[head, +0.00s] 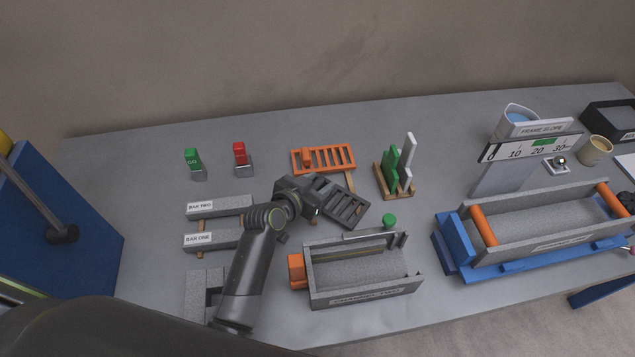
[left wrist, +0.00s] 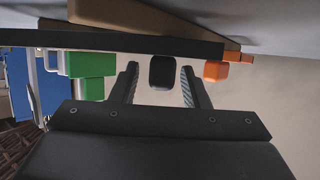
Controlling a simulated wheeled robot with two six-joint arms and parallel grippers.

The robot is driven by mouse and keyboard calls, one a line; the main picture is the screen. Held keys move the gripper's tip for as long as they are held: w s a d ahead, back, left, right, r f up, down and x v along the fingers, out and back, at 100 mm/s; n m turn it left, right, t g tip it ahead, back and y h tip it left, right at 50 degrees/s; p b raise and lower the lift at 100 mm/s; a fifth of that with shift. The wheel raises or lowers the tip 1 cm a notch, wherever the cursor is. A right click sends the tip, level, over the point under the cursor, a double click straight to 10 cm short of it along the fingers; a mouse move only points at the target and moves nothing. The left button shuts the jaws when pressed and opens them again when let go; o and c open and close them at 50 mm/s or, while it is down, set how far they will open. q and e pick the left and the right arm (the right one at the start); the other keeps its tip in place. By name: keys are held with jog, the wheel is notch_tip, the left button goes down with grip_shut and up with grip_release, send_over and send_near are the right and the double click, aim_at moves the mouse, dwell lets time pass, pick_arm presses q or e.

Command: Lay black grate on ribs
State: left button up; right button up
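The black slotted grate (head: 350,207) lies near the table's middle, partly hidden by my left gripper (head: 318,198). In the left wrist view the grate's dark edge (left wrist: 120,41) runs across the top, with wooden strips beside it. Its black knob (left wrist: 162,72) stands between the two fingertips of my left gripper (left wrist: 160,80). The fingers are open, with a gap visible on each side of the knob. A grey open chamber (head: 362,285) with an orange block on its left end stands in front of the grate. I cannot make out ribs inside it. My right gripper is out of view.
An orange grate (head: 336,159) lies behind the black one. A wooden rack (head: 394,190) holds green and white plates. A second chamber with orange rollers (head: 484,227) sits on a blue base at right. Labelled grey bars (head: 238,204) lie left of my gripper.

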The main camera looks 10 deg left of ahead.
pick_arm(q)
jog(key=shift+r+p, duration=0.4)
jog(key=shift+r, duration=0.05)
jog(key=shift+s+a, duration=0.1)
jog(key=shift+s, duration=0.15)
jog(key=shift+b+v, duration=0.7)
jog(key=shift+v, duration=2.8)
jog(key=shift+r, duration=0.1)
